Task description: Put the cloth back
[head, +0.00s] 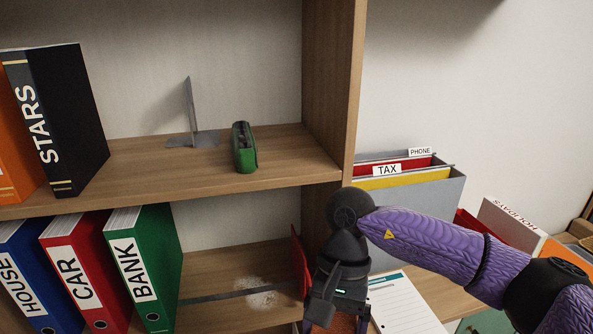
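My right gripper (325,312) comes in from the right and points down in front of the lower shelf's right end. Its fingertips are not clearly seen at the bottom edge of the head view. An orange, textured piece (347,323), possibly the cloth, shows right by the gripper and is cut off by the frame. I cannot tell whether the gripper holds it. My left gripper is not in view.
The lower shelf (215,312) has a white dusty patch (262,292) and a thin upright red panel (300,262). Binders (145,265) stand at left. A green case (244,148) and grey bookend (190,115) are above. A file box (425,200) and paper sheet (402,308) are at right.

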